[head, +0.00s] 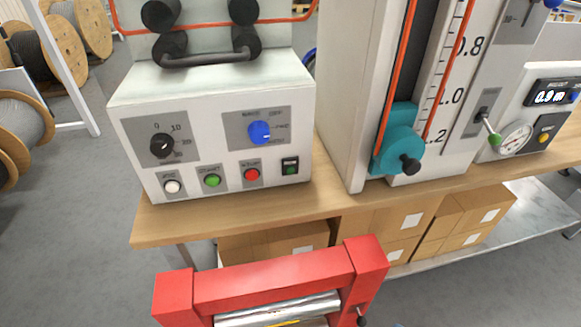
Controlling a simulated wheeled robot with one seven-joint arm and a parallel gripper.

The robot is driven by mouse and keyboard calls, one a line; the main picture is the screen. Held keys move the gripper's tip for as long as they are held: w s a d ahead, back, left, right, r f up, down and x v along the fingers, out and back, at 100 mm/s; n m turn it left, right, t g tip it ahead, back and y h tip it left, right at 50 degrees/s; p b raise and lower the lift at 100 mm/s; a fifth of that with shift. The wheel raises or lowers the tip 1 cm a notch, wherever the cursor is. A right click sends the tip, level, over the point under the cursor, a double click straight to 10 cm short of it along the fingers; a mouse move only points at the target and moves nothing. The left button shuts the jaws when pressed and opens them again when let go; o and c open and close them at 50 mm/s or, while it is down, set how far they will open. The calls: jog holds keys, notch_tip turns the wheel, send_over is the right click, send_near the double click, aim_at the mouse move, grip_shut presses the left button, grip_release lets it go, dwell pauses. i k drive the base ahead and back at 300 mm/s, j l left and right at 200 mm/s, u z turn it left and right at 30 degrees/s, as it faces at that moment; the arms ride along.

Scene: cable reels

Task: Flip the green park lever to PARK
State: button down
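The green-tipped lever (494,138) is at the right of the head view. Its metal rod comes out of a dark slot in a grey plate (475,126) on the tall white machine and slants down to the right, with the green knob at its low end. The knob is just left of a round white gauge (516,139). No PARK marking is readable on the plate. My gripper is not in view.
A white control box (210,100) with knobs and buttons stands left on the wooden bench (230,219). A teal slider block (399,140) with a black knob is left of the lever. A red frame with a metal roller (270,283) stands in front. Cardboard boxes (385,231) sit below the bench.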

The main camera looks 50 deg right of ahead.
aim_at(494, 139)
jog(key=l+z, duration=0.15)
jog(key=z, duration=0.25)
jog(key=k+l+z, duration=0.1)
jog(key=z, duration=0.3)
jog(key=l+z, duration=0.4)
jog(key=k+u, duration=0.1)
jog(key=u, duration=0.15)
jog(key=k+j+u, duration=0.1)
jog(key=u, duration=0.2)
